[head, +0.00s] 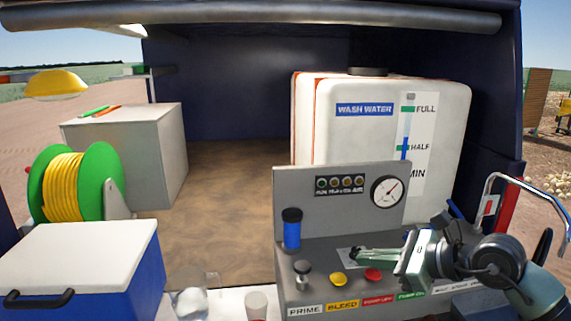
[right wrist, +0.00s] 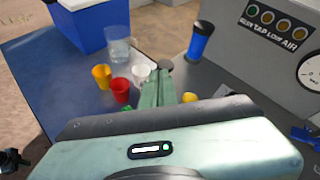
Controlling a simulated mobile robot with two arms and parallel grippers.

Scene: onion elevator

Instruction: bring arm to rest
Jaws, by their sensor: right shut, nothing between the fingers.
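My right gripper (head: 362,255) reaches in from the right in the head view, just above the sloped top of the grey control panel (head: 290,190). Its fingers are together with nothing between them. The fingers also show in the right wrist view (right wrist: 158,90), pointing toward the cups and the panel edge. A red button (head: 373,275) and a yellow button (head: 338,279) lie just below the fingers in the head view. I cannot tell whether the fingers touch the panel. My left gripper is not in view.
A blue cooler (head: 75,262) with a white lid stands at the left, near a green hose reel (head: 108,170). A white wash water tank (head: 385,110) stands behind the panel. Yellow (right wrist: 102,77), red (right wrist: 121,90) and white cups (right wrist: 141,72) stand beside the panel.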

